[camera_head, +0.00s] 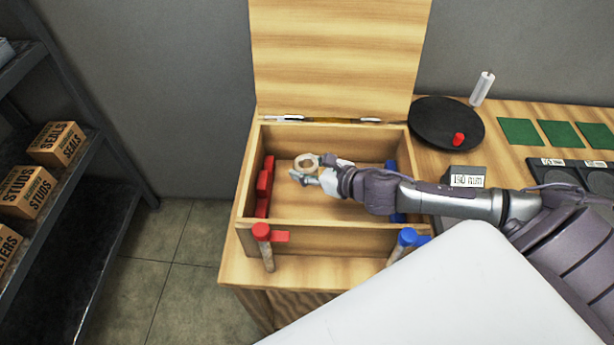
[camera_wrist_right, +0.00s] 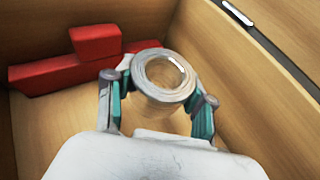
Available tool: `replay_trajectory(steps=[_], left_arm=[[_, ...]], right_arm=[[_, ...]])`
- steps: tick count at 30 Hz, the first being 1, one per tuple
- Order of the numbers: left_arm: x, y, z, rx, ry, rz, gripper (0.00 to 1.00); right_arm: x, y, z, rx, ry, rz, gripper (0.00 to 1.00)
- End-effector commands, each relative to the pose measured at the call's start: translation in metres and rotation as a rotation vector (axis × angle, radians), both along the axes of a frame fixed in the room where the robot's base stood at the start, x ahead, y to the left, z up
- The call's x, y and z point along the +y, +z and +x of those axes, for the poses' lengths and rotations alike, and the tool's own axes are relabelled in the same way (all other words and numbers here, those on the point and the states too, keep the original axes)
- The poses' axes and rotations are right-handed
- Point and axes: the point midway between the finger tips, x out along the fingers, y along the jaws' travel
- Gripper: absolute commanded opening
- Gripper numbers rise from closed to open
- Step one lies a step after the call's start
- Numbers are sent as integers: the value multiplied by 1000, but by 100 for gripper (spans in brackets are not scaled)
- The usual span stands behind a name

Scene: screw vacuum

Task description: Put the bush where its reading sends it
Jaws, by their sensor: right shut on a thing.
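My right gripper (camera_head: 318,175) is shut on the bush (camera_head: 307,163), a pale metal ring. The gripper and bush are inside the open wooden box (camera_head: 310,237), nearer its left side, where red blocks (camera_head: 265,187) line the wall. In the right wrist view the bush (camera_wrist_right: 163,78) sits between the two fingers, its round opening facing the camera. The red blocks (camera_wrist_right: 65,75) lie beyond it. Whether the bush touches the box floor is not clear. A display (camera_head: 466,181) by the box reads what looks like 150 mm. My left gripper is not in view.
The box lid (camera_head: 338,55) stands open at the back. Blue parts (camera_head: 391,167) line the right wall. A red-topped post (camera_head: 262,240) and a blue-topped post (camera_head: 404,242) stand at the front. A black dish (camera_head: 430,118) holds a red piece. Green mats (camera_head: 520,132) lie at right.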

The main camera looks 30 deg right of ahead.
Motion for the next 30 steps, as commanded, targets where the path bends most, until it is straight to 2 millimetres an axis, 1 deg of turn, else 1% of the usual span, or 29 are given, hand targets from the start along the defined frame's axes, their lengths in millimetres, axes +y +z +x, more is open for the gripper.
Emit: replay_trajectory(steps=[1, 3, 11, 23, 26, 27, 29, 30], left_arm=[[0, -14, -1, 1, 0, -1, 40], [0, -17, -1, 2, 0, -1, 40], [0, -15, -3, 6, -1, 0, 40], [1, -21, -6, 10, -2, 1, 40], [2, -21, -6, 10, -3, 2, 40], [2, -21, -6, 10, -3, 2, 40], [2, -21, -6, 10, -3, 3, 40], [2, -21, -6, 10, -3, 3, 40]], right_arm=[[0, -12, 1, -3, 0, 1, 0], [0, -14, 1, -4, 0, 1, 0], [0, -11, 1, -4, 0, 1, 0], [0, -23, 1, -4, 1, 2, 0], [0, -23, 1, -4, 1, 1, 0], [0, -24, 0, -1, 0, 0, 55], [0, -24, 0, -1, 0, 0, 65], [0, -24, 0, -1, 0, 0, 72]])
